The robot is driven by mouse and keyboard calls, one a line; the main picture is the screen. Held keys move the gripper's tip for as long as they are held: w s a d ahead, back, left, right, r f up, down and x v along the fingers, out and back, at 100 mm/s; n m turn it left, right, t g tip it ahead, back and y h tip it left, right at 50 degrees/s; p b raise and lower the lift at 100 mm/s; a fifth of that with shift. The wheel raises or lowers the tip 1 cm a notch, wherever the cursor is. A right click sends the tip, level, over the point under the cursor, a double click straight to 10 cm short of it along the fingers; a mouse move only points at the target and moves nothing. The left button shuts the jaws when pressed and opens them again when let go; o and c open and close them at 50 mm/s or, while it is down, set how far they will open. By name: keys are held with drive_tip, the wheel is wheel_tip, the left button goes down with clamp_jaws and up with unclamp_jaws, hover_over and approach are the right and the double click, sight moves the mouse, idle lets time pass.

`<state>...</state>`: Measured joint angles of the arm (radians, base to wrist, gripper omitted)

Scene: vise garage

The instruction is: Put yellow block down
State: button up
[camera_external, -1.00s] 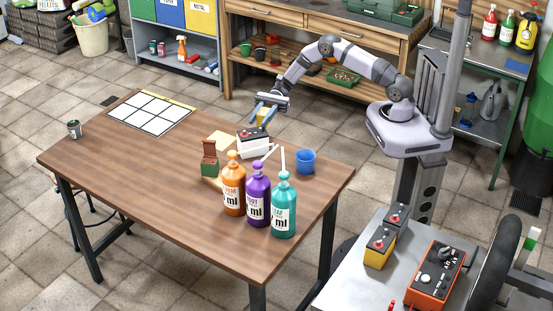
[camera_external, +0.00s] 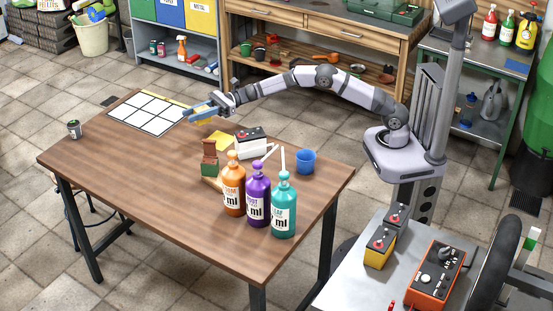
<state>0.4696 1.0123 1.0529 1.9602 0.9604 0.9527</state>
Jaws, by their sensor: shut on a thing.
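My gripper (camera_external: 203,112) is shut on the yellow block (camera_external: 204,118), which shows only in part between and below the blue-grey fingers. The gripper is over the far side of the wooden table (camera_external: 110,185), just right of the white grid sheet (camera_external: 147,112). I cannot tell how far the block is above the tabletop.
A black-topped white battery (camera_external: 250,142) and a brown and green block stack (camera_external: 209,160) stand near the yellow square. Orange (camera_external: 233,195), purple (camera_external: 258,205) and teal (camera_external: 283,212) pump bottles and a blue cup (camera_external: 305,161) stand at the right. The table's left front is clear.

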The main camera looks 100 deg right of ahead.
drive_tip(key=shift+f+p, duration=0.4)
drive_tip(key=shift+f, duration=4.55)
drive_tip(key=shift+f, duration=0.15)
drive_tip(key=o, duration=1)
drive_tip(key=shift+o, duration=0.2)
drive_tip(key=shift+r, duration=0.2)
drive_tip(key=shift+s+d+f, duration=0.1)
drive_tip(key=shift+s, duration=0.1)
drive_tip(key=b+v, duration=0.1)
drive_tip(key=v, duration=1)
drive_tip(key=shift+s+d, duration=0.1)
drive_tip(key=shift+s, duration=0.2)
